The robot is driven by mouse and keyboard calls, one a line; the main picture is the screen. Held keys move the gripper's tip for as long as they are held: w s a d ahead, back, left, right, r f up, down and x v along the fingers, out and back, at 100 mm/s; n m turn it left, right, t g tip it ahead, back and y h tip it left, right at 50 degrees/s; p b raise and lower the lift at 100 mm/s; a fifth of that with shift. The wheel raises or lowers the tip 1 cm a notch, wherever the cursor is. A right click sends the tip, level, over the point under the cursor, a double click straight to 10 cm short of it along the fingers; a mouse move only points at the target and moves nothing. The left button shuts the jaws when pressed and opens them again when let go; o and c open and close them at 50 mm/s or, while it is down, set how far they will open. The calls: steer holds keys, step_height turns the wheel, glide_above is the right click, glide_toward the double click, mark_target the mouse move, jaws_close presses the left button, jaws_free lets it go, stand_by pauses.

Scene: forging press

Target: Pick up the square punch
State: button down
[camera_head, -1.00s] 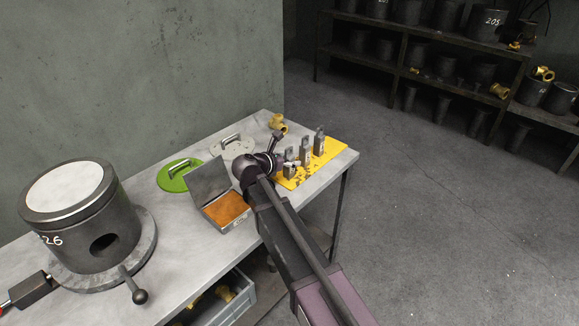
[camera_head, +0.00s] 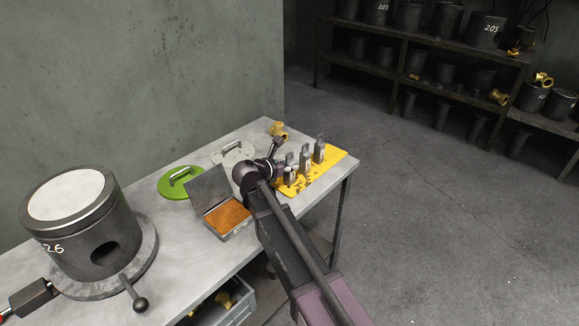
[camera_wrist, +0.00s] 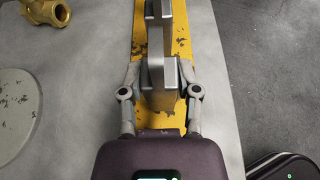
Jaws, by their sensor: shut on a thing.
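Three grey metal punches stand in a row on a yellow, worn mat (camera_head: 330,164) at the table's right end. My gripper (camera_wrist: 160,76) is at the nearest one, a square-edged block (camera_wrist: 160,95) in the wrist view. One finger lies against each of its sides, and the gripper is shut on it. In the head view this punch (camera_head: 289,167) stands upright beside my gripper (camera_head: 279,160), partly hidden by it. Whether its foot still touches the mat cannot be told. The middle punch (camera_head: 304,160) and the far punch (camera_head: 319,150) stand beyond it, close in line.
A brass fitting (camera_head: 279,130), a grey lid (camera_head: 232,152), a green lid (camera_head: 178,183) and an open box of orange powder (camera_head: 228,216) lie left of my arm. A large pot (camera_head: 90,235) stands far left. Right of the table is open floor.

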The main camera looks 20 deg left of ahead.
steer(key=shift+r+p, duration=1.25)
steer(key=shift+r, duration=0.2)
steer(key=s+d+r+p, duration=0.1)
steer(key=s+d, duration=0.1)
steer(key=s, duration=1.4)
steer(key=shift+d+r, duration=0.15)
steer(key=shift+r, duration=0.05)
steer(key=shift+w, duration=0.15)
